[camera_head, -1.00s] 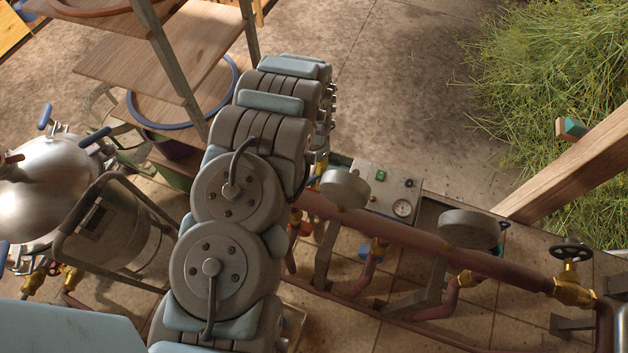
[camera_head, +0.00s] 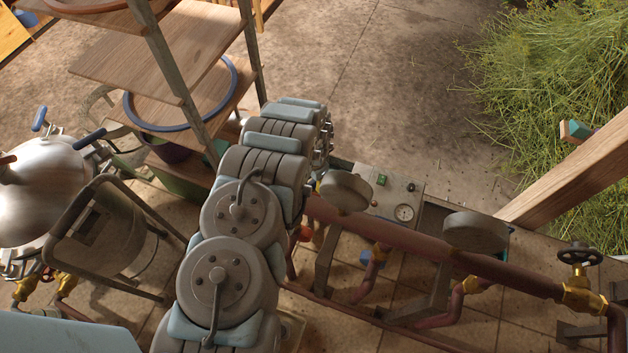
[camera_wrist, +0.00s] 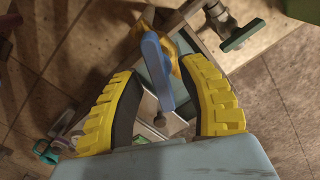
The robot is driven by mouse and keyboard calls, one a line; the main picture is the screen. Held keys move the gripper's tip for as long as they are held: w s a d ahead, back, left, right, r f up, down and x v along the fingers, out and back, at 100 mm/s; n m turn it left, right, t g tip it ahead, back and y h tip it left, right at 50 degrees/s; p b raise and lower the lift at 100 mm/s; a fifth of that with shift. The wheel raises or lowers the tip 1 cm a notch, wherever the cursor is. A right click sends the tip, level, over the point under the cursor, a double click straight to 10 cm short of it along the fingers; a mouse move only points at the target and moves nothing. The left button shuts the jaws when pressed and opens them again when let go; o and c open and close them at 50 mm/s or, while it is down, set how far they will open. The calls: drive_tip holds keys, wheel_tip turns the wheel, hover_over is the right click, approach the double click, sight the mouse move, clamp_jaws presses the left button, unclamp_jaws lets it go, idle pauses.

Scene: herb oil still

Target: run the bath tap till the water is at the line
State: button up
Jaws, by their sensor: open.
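In the wrist view my gripper (camera_wrist: 162,70) has its two yellow and black fingers apart. A blue lever handle (camera_wrist: 154,60) lies in the gap between them, with brass-coloured fittings (camera_wrist: 173,58) beside it. I cannot tell whether a finger touches the lever. Below the lever is a pale, narrow box-like part (camera_wrist: 150,108) with a small round knob (camera_wrist: 159,120). I cannot tell whether this is the bath, and I see no clear water level or line. In the head view my arm hides the gripper and the lever.
A green lever (camera_wrist: 243,35) sits on a pipe at the wrist view's upper right. In the head view a red-brown pipe (camera_head: 400,233), gauge panel (camera_head: 388,192) and handwheel valve (camera_head: 580,255) stand right of my arm. A steel vessel (camera_head: 40,185) and wooden shelf (camera_head: 125,75) stand left.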

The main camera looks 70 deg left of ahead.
drive_tip(key=shift+f, duration=0.15)
clamp_jaws()
drive_tip(key=shift+m, duration=0.3)
idle(0.3)
drive_tip(key=m+p, duration=0.1)
drive_tip(key=m, duration=0.4)
drive_tip(key=shift+d+m+p, duration=0.1)
drive_tip(key=shift+m+p, duration=0.2)
drive_tip(key=shift+p, duration=0.1)
drive_tip(key=m+p, duration=0.1)
drive_tip(key=m, duration=0.5)
drive_tip(key=shift+d, duration=0.1)
drive_tip(key=shift+m, duration=0.4)
